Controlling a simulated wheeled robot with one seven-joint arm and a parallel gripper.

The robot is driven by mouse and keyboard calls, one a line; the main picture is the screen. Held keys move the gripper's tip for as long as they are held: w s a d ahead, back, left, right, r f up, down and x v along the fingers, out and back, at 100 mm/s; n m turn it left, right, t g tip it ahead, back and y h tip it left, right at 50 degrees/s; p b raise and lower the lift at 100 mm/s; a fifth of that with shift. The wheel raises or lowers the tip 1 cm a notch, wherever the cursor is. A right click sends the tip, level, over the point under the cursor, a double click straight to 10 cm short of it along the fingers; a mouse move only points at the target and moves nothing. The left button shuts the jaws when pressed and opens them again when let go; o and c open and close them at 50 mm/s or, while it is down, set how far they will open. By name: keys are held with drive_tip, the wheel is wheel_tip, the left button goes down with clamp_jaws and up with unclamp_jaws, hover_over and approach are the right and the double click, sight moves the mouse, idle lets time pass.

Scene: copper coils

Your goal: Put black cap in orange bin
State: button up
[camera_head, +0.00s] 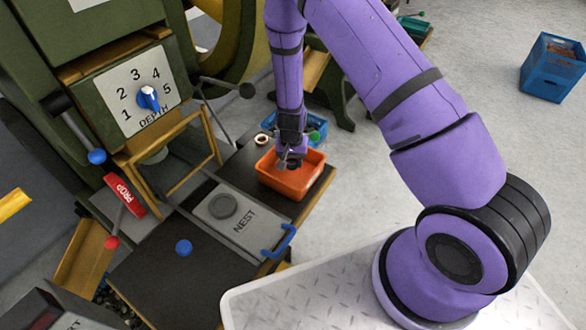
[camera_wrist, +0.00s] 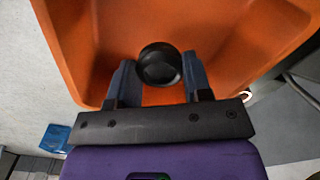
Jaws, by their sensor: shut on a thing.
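The orange bin (camera_head: 313,184) stands on the dark bench in the head view, right of the grey NEST plate. My gripper (camera_head: 290,160) is pointed down over the bin. In the wrist view my gripper (camera_wrist: 160,75) is shut on the round black cap (camera_wrist: 160,62), which sits between its two fingers. The orange bin (camera_wrist: 75,50) fills most of the background behind the cap there. The cap's height above the bin floor is hard to tell. In the head view the cap is hard to make out at the fingertips.
The NEST plate (camera_head: 233,217) with a grey round piece and a blue handle (camera_head: 279,241) lies left of the bin. A blue round knob (camera_head: 184,247) is on the bench. A green machine with a depth dial (camera_head: 148,97) stands left. A blue crate (camera_head: 553,68) is on the floor.

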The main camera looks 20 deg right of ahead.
sight(291, 175)
drive_tip(key=shift+a+f, duration=0.1)
drive_tip(key=shift+f, duration=2.1)
drive_tip(key=shift+f, duration=0.1)
drive_tip(key=o, duration=0.9)
